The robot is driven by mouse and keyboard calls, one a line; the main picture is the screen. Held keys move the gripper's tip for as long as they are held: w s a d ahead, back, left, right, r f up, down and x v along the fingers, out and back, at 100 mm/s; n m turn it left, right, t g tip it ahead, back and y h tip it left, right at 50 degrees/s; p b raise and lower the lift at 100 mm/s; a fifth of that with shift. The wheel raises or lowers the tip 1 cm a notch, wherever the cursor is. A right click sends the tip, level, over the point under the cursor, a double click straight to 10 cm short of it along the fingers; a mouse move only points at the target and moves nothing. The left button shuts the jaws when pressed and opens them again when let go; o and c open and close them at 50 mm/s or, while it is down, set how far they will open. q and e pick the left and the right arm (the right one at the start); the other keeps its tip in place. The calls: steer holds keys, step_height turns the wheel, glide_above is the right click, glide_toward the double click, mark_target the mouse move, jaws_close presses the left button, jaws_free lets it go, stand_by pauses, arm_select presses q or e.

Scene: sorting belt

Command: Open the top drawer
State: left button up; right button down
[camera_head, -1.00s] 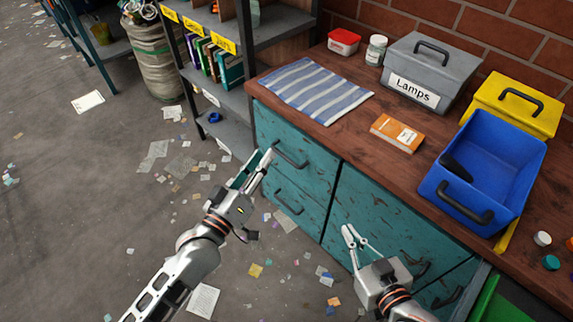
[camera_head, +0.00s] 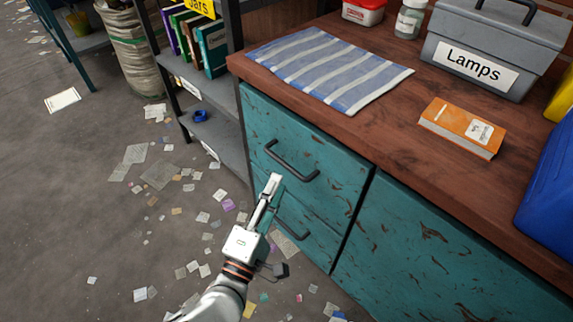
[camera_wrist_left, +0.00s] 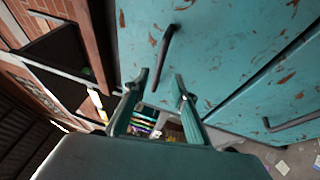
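The top drawer (camera_head: 325,165) is a worn teal front under the left end of the wooden worktop, and it looks shut. Its dark bar handle (camera_head: 292,162) slants across the front; in the left wrist view the handle (camera_wrist_left: 165,50) stands just beyond my fingertips. My left gripper (camera_head: 275,182) is just below and left of this handle in the head view. In the left wrist view my left gripper (camera_wrist_left: 160,78) has its fingers apart, with nothing between them, and does not touch the handle. My right gripper is not in view.
A lower drawer handle (camera_head: 292,222) sits below, close to my left gripper. A shelf unit (camera_head: 215,125) stands left of the drawers. The worktop (camera_head: 400,130) holds a striped cloth (camera_head: 325,68), an orange box (camera_head: 462,128) and a grey Lamps box (camera_head: 490,50). Paper scraps litter the open floor.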

mark_target(287, 164)
arm_select(q)
steer(key=b+x, duration=0.1)
steer(key=x, duration=0.6)
steer(key=shift+r, duration=0.1)
steer(key=shift+c, duration=0.2)
jaws_close()
